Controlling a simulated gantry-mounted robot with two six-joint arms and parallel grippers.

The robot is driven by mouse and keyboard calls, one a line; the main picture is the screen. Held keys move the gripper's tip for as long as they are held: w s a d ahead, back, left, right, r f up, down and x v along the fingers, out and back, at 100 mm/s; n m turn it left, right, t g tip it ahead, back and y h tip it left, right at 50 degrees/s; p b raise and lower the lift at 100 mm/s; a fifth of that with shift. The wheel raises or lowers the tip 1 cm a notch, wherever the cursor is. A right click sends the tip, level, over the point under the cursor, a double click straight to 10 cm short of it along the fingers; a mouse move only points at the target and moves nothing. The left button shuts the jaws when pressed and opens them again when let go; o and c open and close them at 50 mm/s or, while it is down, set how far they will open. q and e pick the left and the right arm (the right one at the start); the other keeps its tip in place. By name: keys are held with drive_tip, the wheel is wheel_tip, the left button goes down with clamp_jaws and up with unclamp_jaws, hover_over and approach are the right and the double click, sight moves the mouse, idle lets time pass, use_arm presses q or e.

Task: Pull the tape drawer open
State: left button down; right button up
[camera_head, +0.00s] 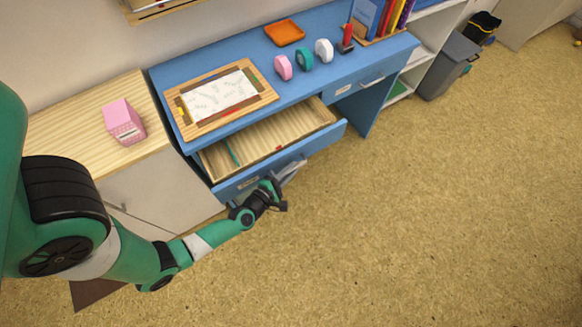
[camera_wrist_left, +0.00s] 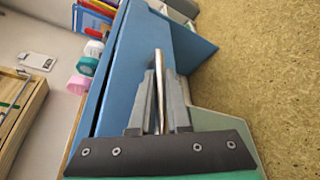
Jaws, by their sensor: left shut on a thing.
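A blue desk (camera_head: 226,57) has two drawers. The left drawer (camera_head: 262,171) is pulled well out, and its pale wooden inside shows a thin green item and a small red item. The right drawer (camera_head: 360,80) is closed, with a metal handle and a small label I cannot read. My left gripper (camera_head: 287,175) is at the front of the open left drawer. In the left wrist view its two grey fingers (camera_wrist_left: 163,105) are shut around the drawer's metal handle (camera_wrist_left: 159,62). My right gripper is not in view.
A framed drawing board (camera_head: 263,94) lies on the desk, with pink, teal and white tape rolls (camera_head: 304,58) and an orange tray (camera_head: 284,32) behind. A pink box (camera_head: 123,121) stands on the wooden cabinet to the left. The floor before the desk is clear.

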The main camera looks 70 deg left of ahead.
use_arm(q)
drive_tip(key=shift+d, duration=0.35)
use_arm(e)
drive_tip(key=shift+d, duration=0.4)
use_arm(q)
drive_tip(key=shift+a, duration=0.15)
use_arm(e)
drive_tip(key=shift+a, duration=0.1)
use_arm(q)
drive_tip(key=c, duration=0.9)
unclamp_jaws()
drive_tip(key=p+v, duration=0.4)
drive_tip(key=v, duration=0.7)
drive_tip(key=shift+s+r, duration=0.2)
drive_tip(key=shift+s, duration=0.05)
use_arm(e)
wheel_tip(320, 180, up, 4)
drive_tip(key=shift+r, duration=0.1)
